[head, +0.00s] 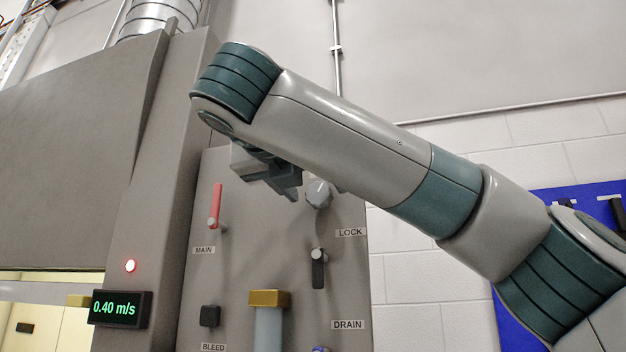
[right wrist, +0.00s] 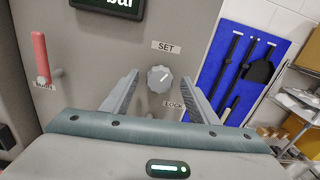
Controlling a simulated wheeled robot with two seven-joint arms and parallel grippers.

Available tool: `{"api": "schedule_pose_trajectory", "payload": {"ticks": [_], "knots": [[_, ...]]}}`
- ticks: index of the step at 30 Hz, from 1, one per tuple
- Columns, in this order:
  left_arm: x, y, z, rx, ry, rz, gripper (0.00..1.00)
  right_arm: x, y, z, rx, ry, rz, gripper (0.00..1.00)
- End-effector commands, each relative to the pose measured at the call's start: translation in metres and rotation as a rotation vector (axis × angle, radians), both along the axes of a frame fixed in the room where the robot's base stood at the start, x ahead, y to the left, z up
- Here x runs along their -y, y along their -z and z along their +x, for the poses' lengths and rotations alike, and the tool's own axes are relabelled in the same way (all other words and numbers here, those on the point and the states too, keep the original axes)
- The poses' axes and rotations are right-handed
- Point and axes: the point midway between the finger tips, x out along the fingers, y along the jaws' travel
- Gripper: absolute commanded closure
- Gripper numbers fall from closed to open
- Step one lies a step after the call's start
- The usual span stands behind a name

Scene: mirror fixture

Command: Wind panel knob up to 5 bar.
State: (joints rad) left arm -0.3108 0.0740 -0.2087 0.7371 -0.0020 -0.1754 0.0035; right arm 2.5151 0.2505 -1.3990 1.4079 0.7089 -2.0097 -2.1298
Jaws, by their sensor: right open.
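The panel knob (right wrist: 158,79) is a grey fluted dial with a white pointer line, under a SET label (right wrist: 166,47) in the right wrist view. In the head view the knob (head: 319,194) shows just right of my right gripper (head: 291,190). My right gripper is open, and in the right wrist view its fingers (right wrist: 160,77) lie either side of the knob, with a gap on both sides. My left gripper is out of view.
A red MAIN lever (head: 215,206) stands left of the knob. A black LOCK lever (head: 318,268), a BLEED knob (head: 210,316) and a brass-topped blue cylinder (head: 268,299) sit lower on the panel. A blue tool board (right wrist: 232,68) hangs to the right.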

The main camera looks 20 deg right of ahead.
Motion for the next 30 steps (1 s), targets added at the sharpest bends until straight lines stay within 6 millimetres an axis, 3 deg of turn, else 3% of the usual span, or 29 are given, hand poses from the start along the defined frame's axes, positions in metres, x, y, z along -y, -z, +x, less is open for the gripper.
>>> {"api": "schedule_pose_trajectory", "payload": {"ticks": [11,16,17,26,30], "knots": [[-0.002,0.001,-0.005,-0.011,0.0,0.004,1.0,0.001,0.0,0.002,0.0,0.0,0.0,0.46],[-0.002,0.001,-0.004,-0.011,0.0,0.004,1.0,0.001,0.0,0.002,0.0,0.0,0.0,0.84],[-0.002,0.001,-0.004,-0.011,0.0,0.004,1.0,0.001,0.0,0.002,0.0,0.0,0.0,0.87],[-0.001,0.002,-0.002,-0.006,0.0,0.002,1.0,0.001,0.001,0.001,0.009,0.0,0.013,0.87],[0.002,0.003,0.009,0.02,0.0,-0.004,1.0,0.001,0.002,0.002,0.03,0.0,0.045,0.87]]}}
